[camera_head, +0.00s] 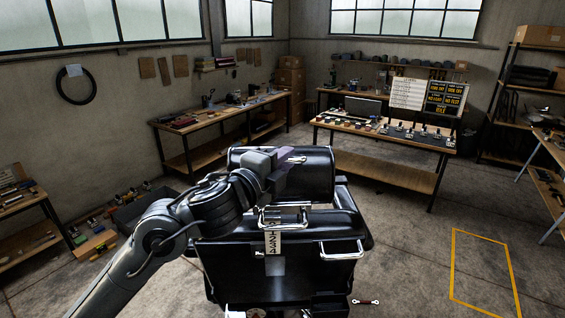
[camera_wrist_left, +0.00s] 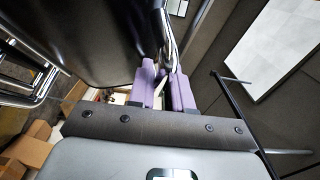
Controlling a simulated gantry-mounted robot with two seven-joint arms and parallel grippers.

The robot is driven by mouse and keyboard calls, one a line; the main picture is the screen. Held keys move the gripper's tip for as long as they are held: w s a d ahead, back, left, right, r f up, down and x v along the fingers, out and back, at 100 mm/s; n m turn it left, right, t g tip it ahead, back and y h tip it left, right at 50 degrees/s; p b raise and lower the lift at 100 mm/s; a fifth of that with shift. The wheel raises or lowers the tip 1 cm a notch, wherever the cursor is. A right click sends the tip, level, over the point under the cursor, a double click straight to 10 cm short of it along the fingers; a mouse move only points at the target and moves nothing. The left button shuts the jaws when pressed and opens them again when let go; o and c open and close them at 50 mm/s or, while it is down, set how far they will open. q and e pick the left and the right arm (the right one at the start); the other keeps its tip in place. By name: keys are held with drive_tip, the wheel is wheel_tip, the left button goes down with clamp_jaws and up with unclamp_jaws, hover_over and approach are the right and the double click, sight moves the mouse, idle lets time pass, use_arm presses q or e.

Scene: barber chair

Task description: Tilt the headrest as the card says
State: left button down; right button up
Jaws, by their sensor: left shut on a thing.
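The black padded headrest (camera_head: 318,178) is at the top of the barber chair, in the middle of the head view. My left gripper (camera_head: 290,164) reaches over it from the left and is shut on a chrome handle (camera_head: 298,159) of the headrest. In the left wrist view the purple fingers (camera_wrist_left: 165,88) close around the lower end of the chrome handle (camera_wrist_left: 168,42), beside the dark headrest (camera_wrist_left: 90,40). A pale strip with marks (camera_head: 273,242) hangs below a chrome bracket (camera_head: 283,215) on the chair back. Its marks are too small to read surely. My right gripper is not in view.
A chrome bar (camera_head: 342,254) sticks out from the chair's near right side. A pale board (camera_head: 407,93) and dark lettered panels (camera_head: 446,97) stand on the back bench (camera_head: 420,143). A yellow outline (camera_head: 480,239) marks clear floor at right.

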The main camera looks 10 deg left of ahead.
use_arm(q)
drive_tip(key=shift+r, duration=0.1)
drive_tip(key=c, duration=1.1)
unclamp_jaws()
drive_tip(key=shift+w, duration=0.1)
drive_tip(key=shift+s+a+f, duration=0.2)
drive_tip(key=shift+s, duration=0.25)
drive_tip(key=b+v, duration=0.1)
drive_tip(key=v, duration=0.4)
drive_tip(key=b+v, duration=0.1)
drive_tip(key=v, duration=0.4)
drive_tip(key=shift+r, duration=0.25)
